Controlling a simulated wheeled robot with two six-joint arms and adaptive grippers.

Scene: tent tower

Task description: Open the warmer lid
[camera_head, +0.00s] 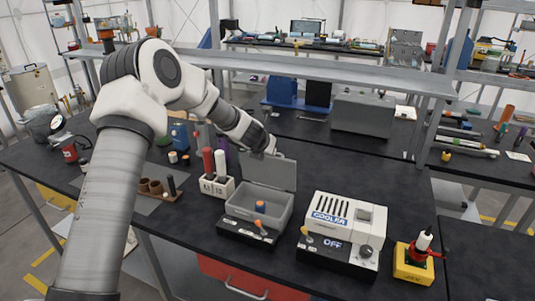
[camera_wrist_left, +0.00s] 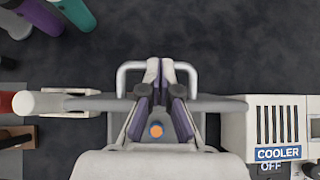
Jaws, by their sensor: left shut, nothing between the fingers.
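The warmer (camera_head: 243,212) is an open grey box on a black base, in the middle of the bench. Its grey lid (camera_head: 280,175) stands raised, about upright, at the back. In the left wrist view the lid (camera_wrist_left: 90,103) shows edge-on as a grey bar, with a pale handle (camera_wrist_left: 124,75) on its far side. My left gripper (camera_head: 272,150) is at the lid's top edge. In the left wrist view its fingers (camera_wrist_left: 165,70) are together, across the lid and beside the handle; contact is unclear. An orange-and-blue piece (camera_head: 259,207) lies inside the box. My right gripper is not in view.
The white cooler (camera_head: 345,215), showing OFF, stands right of the warmer. A white holder (camera_head: 217,187) with red and white sticks is close on the left. A yellow-based device (camera_head: 413,265) is at the right. A metal shelf (camera_head: 310,68) crosses above. The bench behind the cooler is clear.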

